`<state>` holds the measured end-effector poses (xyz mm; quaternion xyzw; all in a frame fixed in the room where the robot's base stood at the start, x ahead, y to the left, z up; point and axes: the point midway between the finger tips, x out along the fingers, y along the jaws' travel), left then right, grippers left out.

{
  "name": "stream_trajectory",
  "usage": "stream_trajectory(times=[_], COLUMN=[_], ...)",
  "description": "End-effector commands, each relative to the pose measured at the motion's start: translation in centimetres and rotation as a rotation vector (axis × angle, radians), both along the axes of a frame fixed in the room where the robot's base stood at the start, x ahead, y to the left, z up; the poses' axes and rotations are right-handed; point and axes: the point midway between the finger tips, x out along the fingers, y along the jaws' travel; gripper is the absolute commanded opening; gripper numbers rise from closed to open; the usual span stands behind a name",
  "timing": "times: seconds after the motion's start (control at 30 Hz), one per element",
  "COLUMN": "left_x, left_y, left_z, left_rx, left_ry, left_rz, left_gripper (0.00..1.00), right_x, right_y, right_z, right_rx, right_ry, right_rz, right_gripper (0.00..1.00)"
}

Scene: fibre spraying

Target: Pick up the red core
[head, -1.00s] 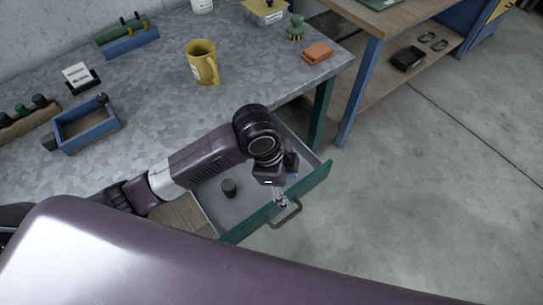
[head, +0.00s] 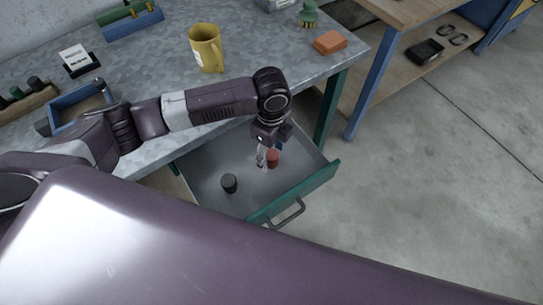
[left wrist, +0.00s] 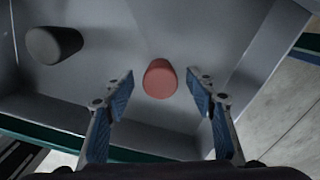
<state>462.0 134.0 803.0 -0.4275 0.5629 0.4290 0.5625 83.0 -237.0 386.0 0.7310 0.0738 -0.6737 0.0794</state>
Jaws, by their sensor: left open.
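The red core (head: 273,158) stands in the open drawer (head: 207,185), towards its right side. It is a small red cylinder and also shows in the left wrist view (left wrist: 160,78). My left gripper (head: 267,157) is over the drawer, close to the red core. In the left wrist view the left gripper (left wrist: 160,80) is open, with one blue-padded finger on each side of the core and a gap to both. Nothing is held. My right gripper is not in view.
A dark grey core (head: 229,183) stands in the same drawer, left of the red one; it also shows in the left wrist view (left wrist: 54,44). The drawer's green front (head: 320,184) has a handle. A yellow mug (head: 206,48) and an orange block (head: 329,42) are on the workbench.

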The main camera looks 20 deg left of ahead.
Motion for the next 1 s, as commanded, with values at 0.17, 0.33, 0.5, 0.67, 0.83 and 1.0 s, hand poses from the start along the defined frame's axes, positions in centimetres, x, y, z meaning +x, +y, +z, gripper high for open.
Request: stream_trajectory(times=[0.17,0.33,0.5,0.67,0.83,1.0], left_x=[0.0,0.0,0.0,0.0,0.0,0.0], left_y=[-0.1,-0.1,-0.1,-0.1,0.0,-0.1], left_z=[-1.7,-1.9,-1.9,-1.9,-1.9,-1.9], left_rx=[-0.001,-0.001,-0.001,-0.001,-0.001,-0.001], left_ry=[-0.001,-0.002,-0.002,-0.002,-0.002,-0.003], left_rz=[-0.001,-0.001,-0.001,-0.001,0.000,0.000], left_gripper=[0.51,0.51,0.40,0.23,0.04,0.04], right_x=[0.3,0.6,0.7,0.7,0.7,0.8], right_y=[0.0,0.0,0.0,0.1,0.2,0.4], right_z=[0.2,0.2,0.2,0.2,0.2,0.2], right_rx=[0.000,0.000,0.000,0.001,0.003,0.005], right_ry=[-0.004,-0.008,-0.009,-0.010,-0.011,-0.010], right_rz=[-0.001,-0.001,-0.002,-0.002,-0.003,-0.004], right_gripper=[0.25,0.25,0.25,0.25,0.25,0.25])
